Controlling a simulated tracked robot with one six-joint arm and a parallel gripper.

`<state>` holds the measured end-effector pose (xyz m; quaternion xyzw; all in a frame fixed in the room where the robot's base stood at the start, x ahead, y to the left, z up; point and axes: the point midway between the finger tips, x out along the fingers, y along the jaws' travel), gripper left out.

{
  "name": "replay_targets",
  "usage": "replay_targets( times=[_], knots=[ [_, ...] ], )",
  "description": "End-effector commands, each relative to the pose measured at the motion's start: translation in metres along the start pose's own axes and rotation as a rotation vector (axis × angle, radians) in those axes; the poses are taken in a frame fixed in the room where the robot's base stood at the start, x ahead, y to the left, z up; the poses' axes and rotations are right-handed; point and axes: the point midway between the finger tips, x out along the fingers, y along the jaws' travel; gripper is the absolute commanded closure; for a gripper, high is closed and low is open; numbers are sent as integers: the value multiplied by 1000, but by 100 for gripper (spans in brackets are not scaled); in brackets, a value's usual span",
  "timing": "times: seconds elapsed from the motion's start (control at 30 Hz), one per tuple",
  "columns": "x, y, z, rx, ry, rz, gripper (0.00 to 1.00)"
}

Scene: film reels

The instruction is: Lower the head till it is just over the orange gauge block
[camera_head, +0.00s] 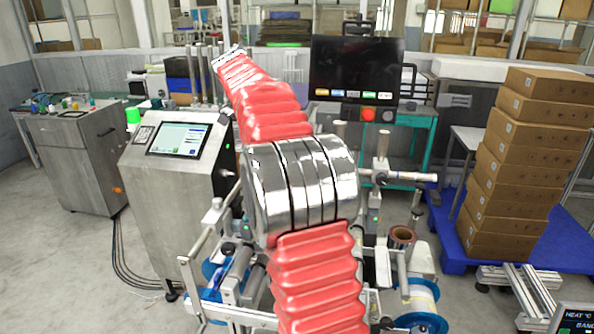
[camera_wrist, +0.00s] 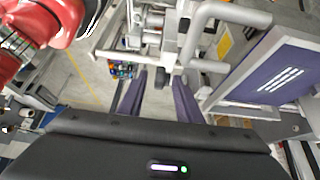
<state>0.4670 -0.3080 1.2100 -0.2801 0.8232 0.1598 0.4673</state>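I cannot pick out an orange gauge block in either view. My red-sleeved arm, with its silver joint, covers the middle of the film machine (camera_head: 385,176) in the head view and hides much of it. I cannot tell which part of the machine is the head. My gripper (camera_wrist: 157,82) shows in the wrist view as two dark purple fingers above a black body. The fingers stand apart with a gap between them, and nothing is seen held. Metal machine parts and floor show beyond them. I cannot make out the gripper in the head view.
A steel cabinet with a touchscreen (camera_head: 180,139) stands left of my arm. A dark monitor (camera_head: 352,68) stands behind. Blue-flanged reels (camera_head: 420,321) sit low on the machine. Stacked cartons (camera_head: 520,160) stand on a blue pallet (camera_head: 566,237) at right. Floor is clear at lower left.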

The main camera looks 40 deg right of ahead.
Motion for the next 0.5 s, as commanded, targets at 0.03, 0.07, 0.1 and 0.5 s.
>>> replay_targets(
  times=[0.03,0.07,0.1,0.5],
  knots=[
    [-7,0,0,0,-1,-3,68],
    [-10,1,-1,0,-1,-3,68],
    [-16,2,-2,1,-1,-3,68],
    [-46,8,-8,1,1,0,68]
  ],
)
